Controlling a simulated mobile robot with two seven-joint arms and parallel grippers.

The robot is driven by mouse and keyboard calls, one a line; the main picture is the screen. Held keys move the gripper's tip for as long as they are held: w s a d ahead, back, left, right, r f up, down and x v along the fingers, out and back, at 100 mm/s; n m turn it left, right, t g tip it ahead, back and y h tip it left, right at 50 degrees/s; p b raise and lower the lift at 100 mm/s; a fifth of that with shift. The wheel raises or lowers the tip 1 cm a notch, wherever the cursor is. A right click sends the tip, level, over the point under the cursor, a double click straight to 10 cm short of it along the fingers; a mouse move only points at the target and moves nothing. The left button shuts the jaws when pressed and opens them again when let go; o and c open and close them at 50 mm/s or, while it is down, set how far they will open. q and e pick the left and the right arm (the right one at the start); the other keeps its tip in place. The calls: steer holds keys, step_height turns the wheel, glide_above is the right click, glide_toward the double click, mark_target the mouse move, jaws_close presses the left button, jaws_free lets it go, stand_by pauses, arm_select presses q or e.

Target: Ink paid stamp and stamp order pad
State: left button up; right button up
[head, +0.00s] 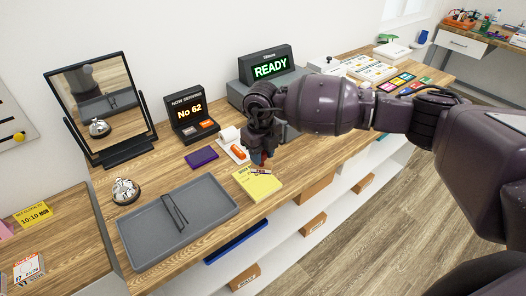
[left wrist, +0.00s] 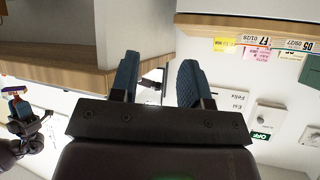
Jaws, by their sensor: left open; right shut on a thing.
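My right gripper (head: 262,152) is shut on a small, mostly hidden thing with some red on it, which looks like the paid stamp. It is just above the back edge of the yellow order pad (head: 262,188). The pad lies flat near the counter's front edge, with a small reddish mark or item at its top. A flat purple pad (head: 201,157), perhaps the ink pad, lies left of the gripper. My right gripper also shows in the left wrist view (left wrist: 18,108), at the left. My left gripper (left wrist: 158,82) is open, with nothing visible between its fingers.
A grey tray (head: 205,200) with a dark thin item and a silver bell (head: 125,191) stand at the left. A white tray (head: 228,142) with an orange item is close behind my right gripper. A "No 62" display (head: 190,113) and a mirror (head: 100,105) stand behind.

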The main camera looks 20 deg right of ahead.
mark_target(262, 167)
steer(key=shift+s+f, duration=0.1)
steer(key=shift+f, duration=0.6)
steer(key=shift+f+b, duration=1.2)
steer(key=shift+f, duration=0.75)
arm_select(q)
steer(key=shift+w+d+f, duration=0.1)
steer(key=shift+w+f, duration=0.35)
steer(key=shift+f, duration=0.1)
steer(key=shift+f+b, duration=0.45)
steer(key=shift+b, duration=0.05)
arm_select(e)
steer(key=shift+f, duration=0.65)
steer(key=shift+d+r+p, duration=0.1)
steer(key=shift+r+p, duration=1.25)
steer(key=shift+r, duration=1.05)
steer(key=shift+r+p, duration=0.5)
steer(key=shift+r, duration=0.65)
arm_select(q)
step_height(262, 167, up, 4)
steer(key=shift+f, duration=0.25)
